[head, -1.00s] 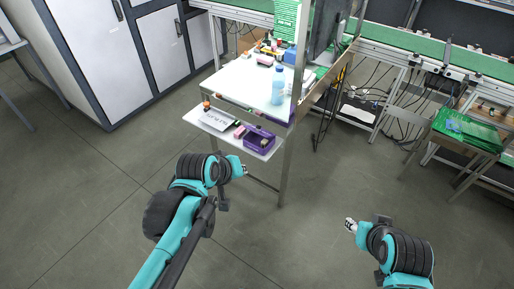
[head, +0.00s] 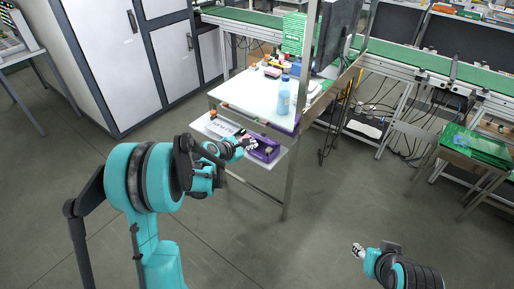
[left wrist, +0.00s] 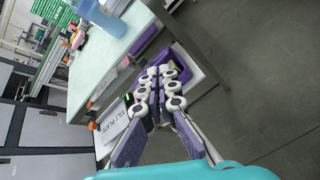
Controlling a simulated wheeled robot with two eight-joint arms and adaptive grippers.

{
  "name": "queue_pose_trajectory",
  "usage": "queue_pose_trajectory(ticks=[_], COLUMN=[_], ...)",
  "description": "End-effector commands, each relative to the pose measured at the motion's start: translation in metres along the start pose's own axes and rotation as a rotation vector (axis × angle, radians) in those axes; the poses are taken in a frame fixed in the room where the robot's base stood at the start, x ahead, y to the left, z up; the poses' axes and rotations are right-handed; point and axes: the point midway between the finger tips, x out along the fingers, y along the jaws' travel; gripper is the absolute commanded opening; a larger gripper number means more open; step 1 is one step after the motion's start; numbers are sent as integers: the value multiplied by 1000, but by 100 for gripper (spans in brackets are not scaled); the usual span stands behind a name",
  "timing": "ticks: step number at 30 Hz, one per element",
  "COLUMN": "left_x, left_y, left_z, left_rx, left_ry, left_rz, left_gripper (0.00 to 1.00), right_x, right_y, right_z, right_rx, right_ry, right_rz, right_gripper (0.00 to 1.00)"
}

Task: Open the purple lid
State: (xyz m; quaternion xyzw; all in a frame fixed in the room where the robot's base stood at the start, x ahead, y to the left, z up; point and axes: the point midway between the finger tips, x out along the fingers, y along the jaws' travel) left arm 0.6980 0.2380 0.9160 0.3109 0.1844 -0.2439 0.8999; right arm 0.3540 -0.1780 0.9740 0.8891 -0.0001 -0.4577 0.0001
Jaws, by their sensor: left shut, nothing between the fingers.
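A purple box (head: 268,155) sits on the lower white shelf of the workbench in the head view. It also shows behind my fingers in the left wrist view (left wrist: 182,62), partly hidden by them. I cannot make out a separate lid on it. My left gripper (head: 250,144) is at the box's near left side in the head view. In the left wrist view its fingertips (left wrist: 160,72) are together and empty, in front of the box; I cannot tell whether they touch it. My right gripper (head: 357,250) is over bare floor, away from the bench, its jaws too small to read.
The bench's white top (head: 250,92) overhangs the shelf and carries a blue bottle (head: 284,95). A paper label (left wrist: 110,140) lies on the shelf beside the box. A bench leg (head: 291,180) stands right of the shelf.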

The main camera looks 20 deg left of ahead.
Motion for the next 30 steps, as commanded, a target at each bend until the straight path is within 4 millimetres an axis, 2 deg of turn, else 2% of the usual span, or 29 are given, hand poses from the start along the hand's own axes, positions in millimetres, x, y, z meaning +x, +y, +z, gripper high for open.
queue_pose_trajectory(ticks=[1, 3, 6, 10, 17, 24, 30], left_x=[17, 33, 49, 59, 79, 124, 150], left_y=[6, 11, 16, 18, 18, 23, 26], left_z=[-21, -42, -65, -83, -86, -82, -78], left_rx=[-112, -260, -425, -547, -582, -580, -579], left_ry=[-23, -57, -99, -131, -141, -140, -139], left_rz=[19, 39, 58, 69, 69, 70, 70], left_gripper=[0, 0, 0, 0, 0, 0, 0], right_x=[4, 6, 8, 10, 16, 29, 36], right_y=[0, 0, 0, 0, 0, 0, 0], right_z=[3, 4, 6, 7, 11, 21, 26], right_rx=[0, 0, 0, 0, 0, 0, 0], right_ry=[0, 0, 0, 0, 0, 0, 0], right_rz=[0, 0, 0, 0, 0, 0, 0], right_gripper=[40, 40, 40, 40, 40, 40, 40])
